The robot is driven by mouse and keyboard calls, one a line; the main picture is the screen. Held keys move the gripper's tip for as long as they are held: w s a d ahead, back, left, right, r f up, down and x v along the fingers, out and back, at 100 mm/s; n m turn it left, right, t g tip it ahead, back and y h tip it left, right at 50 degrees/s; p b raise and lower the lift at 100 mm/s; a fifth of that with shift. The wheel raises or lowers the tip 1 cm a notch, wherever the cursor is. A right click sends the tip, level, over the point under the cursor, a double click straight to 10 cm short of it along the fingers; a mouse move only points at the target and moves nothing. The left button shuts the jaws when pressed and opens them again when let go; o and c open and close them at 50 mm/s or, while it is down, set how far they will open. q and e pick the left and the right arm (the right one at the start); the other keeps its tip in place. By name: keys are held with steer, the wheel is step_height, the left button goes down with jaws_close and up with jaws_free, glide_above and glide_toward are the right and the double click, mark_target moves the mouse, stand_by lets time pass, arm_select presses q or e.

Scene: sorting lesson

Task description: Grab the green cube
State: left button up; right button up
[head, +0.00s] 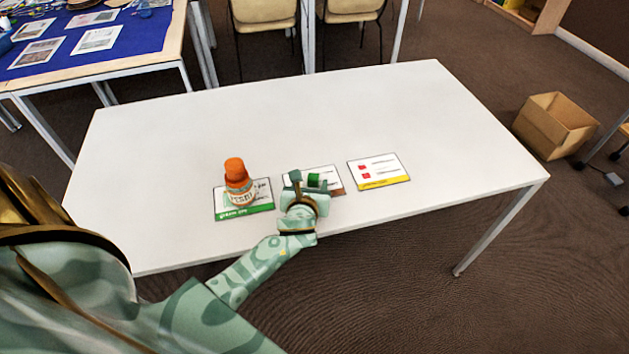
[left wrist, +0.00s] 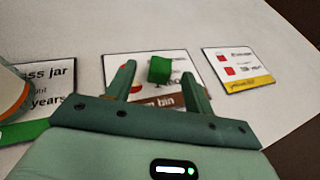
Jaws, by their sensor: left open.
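The green cube (head: 314,180) is on or just above the middle card (head: 325,172), which has a brown strip. In the left wrist view the cube (left wrist: 160,70) appears between the tips of my left gripper (left wrist: 159,63), with a gap to each finger. My left gripper (head: 310,182) is open over the near part of that card. Whether the cube's height matches the fingers is hard to tell. My right gripper is not in view.
A jar with an orange cap (head: 236,172) stands on the green-striped card (head: 245,212) to the left. A yellow-striped card (head: 378,171) lies to the right. The white table (head: 330,110) is clear behind them. A cardboard box (head: 553,125) is on the floor at right.

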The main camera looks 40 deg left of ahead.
mark_target(313, 177)
arm_select(q)
steer(key=b+x, duration=0.2)
steer(key=x, duration=0.3)
steer(key=shift+d+f+b, duration=0.1)
steer(key=shift+f+b, duration=0.05)
steer(key=shift+b, duration=0.15)
steer(key=shift+w, duration=0.2)
steer(key=shift+s+r, duration=0.1)
steer(key=shift+r, duration=0.1)
steer(key=c, duration=1)
steer(key=shift+c, duration=0.2)
